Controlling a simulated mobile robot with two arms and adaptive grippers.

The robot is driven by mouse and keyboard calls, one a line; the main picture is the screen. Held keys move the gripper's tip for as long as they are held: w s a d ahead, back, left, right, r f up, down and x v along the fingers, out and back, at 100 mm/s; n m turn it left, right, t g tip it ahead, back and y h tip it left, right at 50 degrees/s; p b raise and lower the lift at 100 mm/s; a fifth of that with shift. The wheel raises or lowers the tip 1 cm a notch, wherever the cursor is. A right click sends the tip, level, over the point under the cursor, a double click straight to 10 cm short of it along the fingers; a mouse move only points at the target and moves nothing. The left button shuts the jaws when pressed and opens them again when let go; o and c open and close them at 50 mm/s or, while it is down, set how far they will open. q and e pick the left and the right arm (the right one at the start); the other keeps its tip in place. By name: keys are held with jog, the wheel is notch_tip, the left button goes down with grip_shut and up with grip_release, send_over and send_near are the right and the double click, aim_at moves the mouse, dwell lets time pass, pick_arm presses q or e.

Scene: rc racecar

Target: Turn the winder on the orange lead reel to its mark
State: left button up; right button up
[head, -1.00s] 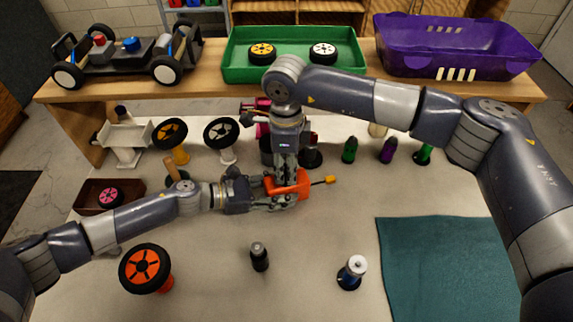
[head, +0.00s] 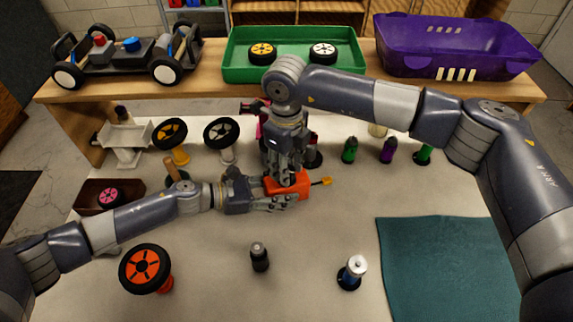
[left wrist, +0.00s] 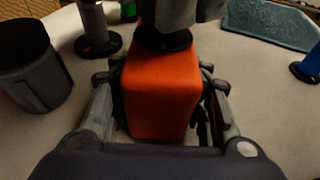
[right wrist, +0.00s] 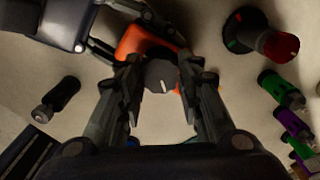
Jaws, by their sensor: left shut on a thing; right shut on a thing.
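The orange lead reel (head: 291,188) is a boxy orange body with a yellow-tipped lead at its right side. It stands mid-table. My left gripper (head: 268,199) is shut on its body, with a finger on either side of the orange body (left wrist: 160,95) in the left wrist view. The winder (right wrist: 161,75) is a dark grey knob on top of the reel, with a short pale line on its face. My right gripper (right wrist: 160,66) points down from above and is shut on the winder. In the head view my right fingers (head: 287,170) hide the winder. I cannot make out a mark on the reel.
An orange wheel (head: 146,268) is front left, a teal mat (head: 450,265) at right. Small bottles (head: 387,150) stand behind. A shelf holds a green tray (head: 292,72) and purple crate (head: 455,62).

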dwell(0.3)
jog(key=o, duration=1.1)
notch_tip(320, 180, up, 12)
jog(key=shift+f, duration=0.1)
jog(key=shift+w, duration=0.1)
